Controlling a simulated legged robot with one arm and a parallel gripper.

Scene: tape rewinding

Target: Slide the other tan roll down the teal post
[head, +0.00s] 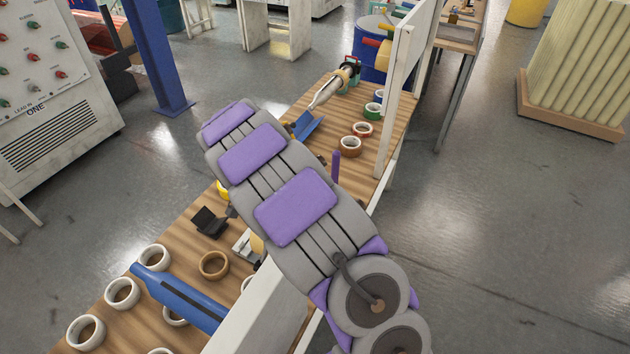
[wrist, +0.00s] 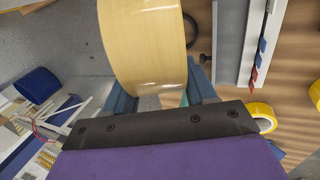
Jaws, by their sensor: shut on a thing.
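A large tan roll (wrist: 150,45) fills the top middle of the wrist view. My gripper (wrist: 160,92) is shut on it, with a blue finger at each side. A sliver of teal shows between the fingers below the roll. It may be the teal post, but I cannot tell whether the roll is around it. In the head view my grey and purple arm hides the gripper and the held roll. A tan-brown ring (head: 214,265) lies on the wooden table there.
White rolls (head: 122,293) and a blue bar (head: 180,297) are on the near table (head: 178,240). Brown, red and green rolls (head: 364,129) lie farther along it. A white upright panel (head: 397,95) lines its right side. Yellow rolls (wrist: 262,118) show in the wrist view.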

